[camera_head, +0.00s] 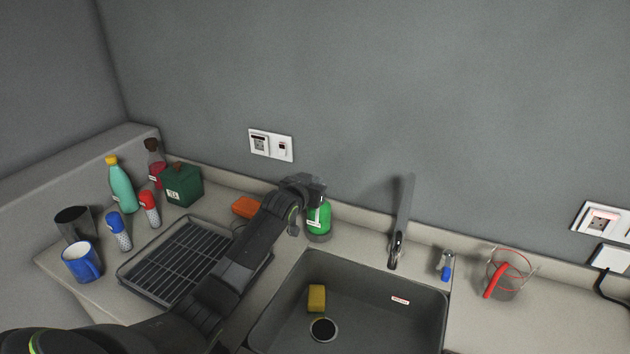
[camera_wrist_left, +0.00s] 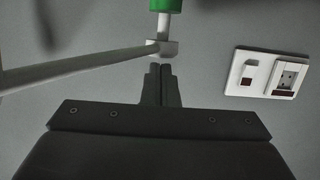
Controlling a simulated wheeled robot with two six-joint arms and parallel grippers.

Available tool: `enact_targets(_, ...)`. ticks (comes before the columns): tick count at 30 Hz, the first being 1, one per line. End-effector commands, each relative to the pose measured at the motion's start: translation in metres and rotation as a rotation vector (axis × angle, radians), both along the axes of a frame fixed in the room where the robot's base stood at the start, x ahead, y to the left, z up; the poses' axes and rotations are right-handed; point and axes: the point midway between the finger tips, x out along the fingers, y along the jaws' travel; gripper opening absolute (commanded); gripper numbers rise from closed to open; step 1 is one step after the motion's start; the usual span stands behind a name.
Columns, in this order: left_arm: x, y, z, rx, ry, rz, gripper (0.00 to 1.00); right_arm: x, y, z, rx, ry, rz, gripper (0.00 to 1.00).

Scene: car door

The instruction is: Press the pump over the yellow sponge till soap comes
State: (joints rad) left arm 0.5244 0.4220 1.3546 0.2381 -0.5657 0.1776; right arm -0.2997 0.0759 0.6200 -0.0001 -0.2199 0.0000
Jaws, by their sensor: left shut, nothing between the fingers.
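A green soap bottle (camera_head: 319,217) stands on the counter behind the sink's left rear corner. My left gripper (camera_head: 318,183) is at its top in the head view and hides the pump there. In the upside-down wrist view, the pale pump head (camera_wrist_left: 165,48) and a little of the green bottle (camera_wrist_left: 165,5) show. My left gripper (camera_wrist_left: 158,70) is shut and empty, its tips right at the pump head; I cannot tell whether they touch. The yellow sponge (camera_head: 317,298) lies in the sink, apart from the bottle. No soap is visible. My right gripper is out of view.
The sink (camera_head: 400,272) has a drain and a tall faucet (camera_head: 396,245). A drying rack (camera_head: 180,262), an orange block (camera_head: 246,207), a green box (camera_head: 182,186), bottles and a blue mug (camera_head: 82,262) stand left. A red-handled jug (camera_head: 507,275) stands right.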

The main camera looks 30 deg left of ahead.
Motion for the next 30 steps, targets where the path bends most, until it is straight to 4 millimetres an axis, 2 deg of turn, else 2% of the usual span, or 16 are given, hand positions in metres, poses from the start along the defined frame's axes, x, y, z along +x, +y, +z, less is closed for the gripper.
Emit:
enact_targets(11,0.0,0.0,-0.003,0.0,-0.001,0.0,0.0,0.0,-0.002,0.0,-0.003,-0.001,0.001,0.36)
enact_targets(17,0.0,0.0,-0.023,-0.001,0.001,0.0,0.0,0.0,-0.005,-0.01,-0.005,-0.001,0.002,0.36)
enact_targets(26,0.0,0.0,-0.023,-0.001,0.005,0.001,0.0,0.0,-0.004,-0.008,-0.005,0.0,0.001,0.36)
enact_targets(30,0.001,0.0,-0.016,-0.002,0.005,0.001,0.0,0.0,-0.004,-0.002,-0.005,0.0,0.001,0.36)
